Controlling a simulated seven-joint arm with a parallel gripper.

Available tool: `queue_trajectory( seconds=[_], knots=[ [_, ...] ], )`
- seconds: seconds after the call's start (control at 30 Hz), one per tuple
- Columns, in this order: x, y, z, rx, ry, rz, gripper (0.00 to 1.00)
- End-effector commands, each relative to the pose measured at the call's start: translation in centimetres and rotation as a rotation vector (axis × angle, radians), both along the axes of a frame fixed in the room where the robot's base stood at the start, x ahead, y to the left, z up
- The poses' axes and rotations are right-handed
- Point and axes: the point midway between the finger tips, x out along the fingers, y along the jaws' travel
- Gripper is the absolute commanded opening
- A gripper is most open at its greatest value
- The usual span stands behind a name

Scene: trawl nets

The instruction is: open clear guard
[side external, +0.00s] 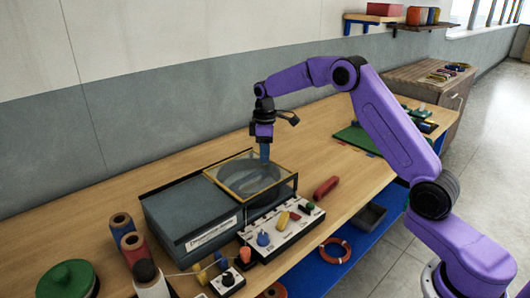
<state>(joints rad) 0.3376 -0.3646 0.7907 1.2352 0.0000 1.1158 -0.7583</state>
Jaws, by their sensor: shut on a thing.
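The clear guard (236,177) is a see-through panel in a yellow frame on top of a dark grey machine (185,213) on the bench. It looks close to level over the opening at the machine's right end. A round dark shape shows through it. My gripper (264,160) points down at the guard's far right part, its blue fingers shut on the guard. The exact contact between fingers and guard is too small to make out.
A white control panel (283,238) with coloured knobs stands in front of the machine. A red cylinder (326,187) lies to its right. Thread spools (122,226) and a green round object (68,278) stand at the left. The bench behind the machine is clear.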

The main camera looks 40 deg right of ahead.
Motion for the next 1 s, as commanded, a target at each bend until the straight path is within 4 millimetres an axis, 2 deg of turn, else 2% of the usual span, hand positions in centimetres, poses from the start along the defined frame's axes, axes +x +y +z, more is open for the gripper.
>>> queue_trajectory(
  seconds=[0.17, 0.27, 0.5, 0.7, 0.83, 1.0],
  knots=[
    [0.0, 2.1, 0.0, 0.001, 0.001, 0.005, 0.00],
    [0.0, 4.2, 0.0, 0.001, 0.001, 0.007, 0.00],
    [0.0, 10.7, 0.0, 0.001, -0.001, 0.007, 0.00],
    [0.0, 15.4, 0.1, 0.001, 0.000, 0.005, 0.00],
    [0.0, 17.4, 0.0, 0.001, 0.000, 0.003, 0.00],
    [0.0, 18.8, 0.1, 0.001, 0.000, 0.001, 0.00]
  ],
)
